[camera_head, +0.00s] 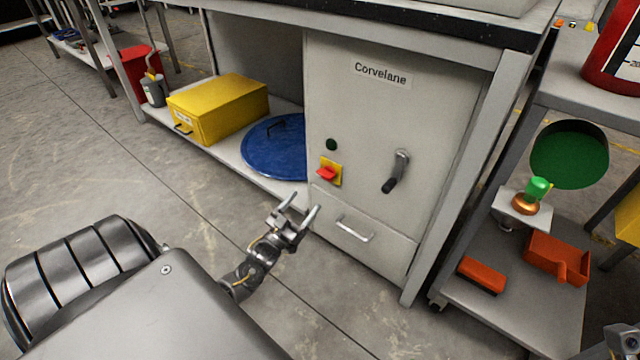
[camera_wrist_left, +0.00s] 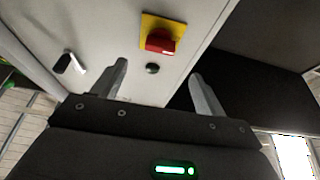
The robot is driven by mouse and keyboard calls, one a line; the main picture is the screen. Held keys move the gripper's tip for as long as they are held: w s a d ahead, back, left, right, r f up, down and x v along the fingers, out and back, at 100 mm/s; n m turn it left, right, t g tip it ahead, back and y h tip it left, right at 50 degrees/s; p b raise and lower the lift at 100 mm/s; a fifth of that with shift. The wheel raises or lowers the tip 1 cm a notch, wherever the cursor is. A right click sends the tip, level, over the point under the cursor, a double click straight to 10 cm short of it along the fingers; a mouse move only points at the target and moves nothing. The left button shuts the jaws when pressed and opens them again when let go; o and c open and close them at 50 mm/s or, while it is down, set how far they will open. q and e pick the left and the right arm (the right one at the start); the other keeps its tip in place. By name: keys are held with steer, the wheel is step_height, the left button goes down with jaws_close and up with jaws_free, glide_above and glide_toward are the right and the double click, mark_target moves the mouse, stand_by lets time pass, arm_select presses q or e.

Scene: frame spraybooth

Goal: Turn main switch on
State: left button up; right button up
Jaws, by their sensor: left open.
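The main switch is a red knob (camera_head: 326,173) on a yellow plate (camera_head: 336,180), on the front of the grey Corvelane cabinet (camera_head: 430,120). In the head view the knob's bar lies roughly sideways. The wrist view also shows the red knob (camera_wrist_left: 160,42) and yellow plate (camera_wrist_left: 150,24), beyond the fingertips and apart from them. My left gripper (camera_head: 302,204) is open and empty, below and to the left of the switch; its fingers also frame the wrist view (camera_wrist_left: 158,72). My right gripper's fingers are out of view.
A dark green round button (camera_head: 331,144) sits just above the switch. A lever handle (camera_head: 397,172) is to its right and a drawer handle (camera_head: 354,229) below. A blue round lid (camera_head: 270,150) and a yellow box (camera_head: 217,105) lie on the shelf at left. Floor before the cabinet is clear.

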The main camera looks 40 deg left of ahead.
mark_target(323, 178)
arm_select(q)
steer(key=b+x, duration=0.2)
steer(key=x, duration=0.7)
steer(key=shift+w, duration=0.15)
steer(key=c, duration=1)
